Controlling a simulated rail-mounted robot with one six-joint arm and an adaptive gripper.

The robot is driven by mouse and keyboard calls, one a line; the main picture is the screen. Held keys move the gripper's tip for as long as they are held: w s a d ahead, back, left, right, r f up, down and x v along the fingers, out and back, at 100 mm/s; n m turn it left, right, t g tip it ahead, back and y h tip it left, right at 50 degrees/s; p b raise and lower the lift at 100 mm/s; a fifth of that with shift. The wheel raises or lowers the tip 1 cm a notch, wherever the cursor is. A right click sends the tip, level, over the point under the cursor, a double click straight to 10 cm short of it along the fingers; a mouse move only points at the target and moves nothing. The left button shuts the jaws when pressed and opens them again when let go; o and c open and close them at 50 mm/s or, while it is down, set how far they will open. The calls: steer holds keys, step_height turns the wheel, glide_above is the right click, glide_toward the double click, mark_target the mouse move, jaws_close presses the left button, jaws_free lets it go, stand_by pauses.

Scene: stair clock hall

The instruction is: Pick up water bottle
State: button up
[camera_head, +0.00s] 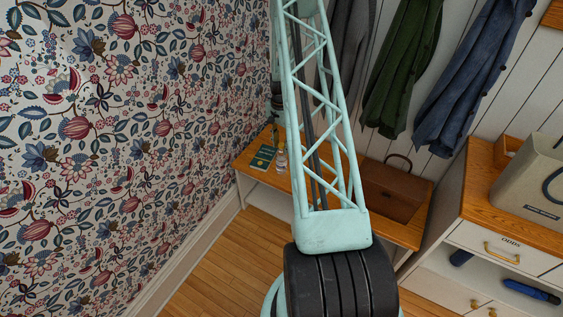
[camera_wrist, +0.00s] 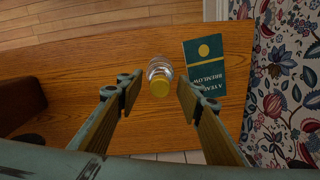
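In the head view the bottle (camera_head: 281,161) shows beside a green book, just left of my arm. My gripper (camera_wrist: 158,92) is open and empty. In the wrist view its two fingers reach down on either side of the bottle's cap, with a gap on both sides. In the head view my arm hides most of the gripper.
A green book with a yellow disc (camera_wrist: 205,62) lies close to the right finger, and also shows in the head view (camera_head: 262,158). A brown bag (camera_head: 393,190) sits farther right on the bench. Flowered wallpaper (camera_head: 110,130) borders the bench's left. Coats (camera_head: 403,65) hang behind.

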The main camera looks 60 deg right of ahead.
steer(key=shift+c, duration=0.4)
jaws_close()
